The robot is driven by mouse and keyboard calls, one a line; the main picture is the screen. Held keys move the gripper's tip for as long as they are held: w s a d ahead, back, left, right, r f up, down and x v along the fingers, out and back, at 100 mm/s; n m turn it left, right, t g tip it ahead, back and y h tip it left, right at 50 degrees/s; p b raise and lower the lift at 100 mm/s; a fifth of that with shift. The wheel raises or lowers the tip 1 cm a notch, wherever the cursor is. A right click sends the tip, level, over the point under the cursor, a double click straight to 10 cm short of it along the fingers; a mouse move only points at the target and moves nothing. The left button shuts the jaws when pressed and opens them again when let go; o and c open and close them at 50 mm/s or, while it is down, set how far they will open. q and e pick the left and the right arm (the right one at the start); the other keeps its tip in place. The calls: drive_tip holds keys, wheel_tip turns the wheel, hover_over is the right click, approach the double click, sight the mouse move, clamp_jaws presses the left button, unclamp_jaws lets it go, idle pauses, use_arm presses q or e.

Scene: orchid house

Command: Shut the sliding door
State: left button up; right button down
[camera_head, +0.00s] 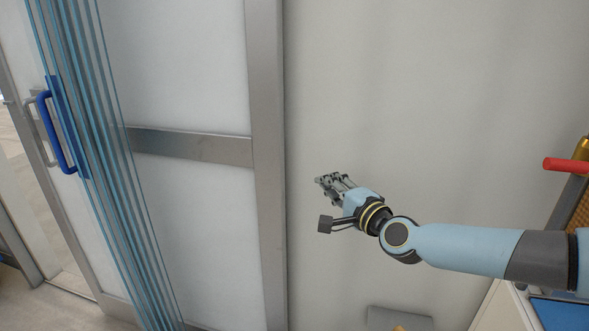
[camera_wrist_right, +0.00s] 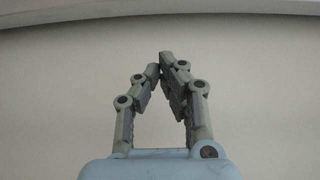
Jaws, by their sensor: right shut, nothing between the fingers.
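A grey metal-framed door with pale panels (camera_head: 185,75) fills the left half of the head view. A grey handle shows just behind the blue one. I cannot tell for sure which of these parts slides. My right gripper (camera_head: 322,182) is shut and empty, in front of the plain wall, right of the door frame and well away from the blue handle. In the right wrist view its fingertips (camera_wrist_right: 164,64) meet. My left gripper is not in view.
A gap at the far left shows bright ground (camera_head: 14,160) outside. The wall (camera_head: 400,80) right of the frame is bare. At the right edge are a red bar (camera_head: 566,165) and a blue-topped surface (camera_head: 560,313). A grey box (camera_head: 400,319) stands low, below my right arm.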

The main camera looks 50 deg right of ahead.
drive_tip(key=b+x, duration=0.1)
drive_tip(key=x, duration=0.6)
drive_tip(key=shift+w, duration=0.15)
drive_tip(key=shift+w+a, duration=0.35)
drive_tip(key=shift+w, duration=0.2)
drive_tip(key=shift+w+a, duration=0.35)
drive_tip(key=shift+w, duration=0.15)
drive_tip(key=shift+w+a, duration=0.3)
drive_tip(key=shift+w, duration=0.2)
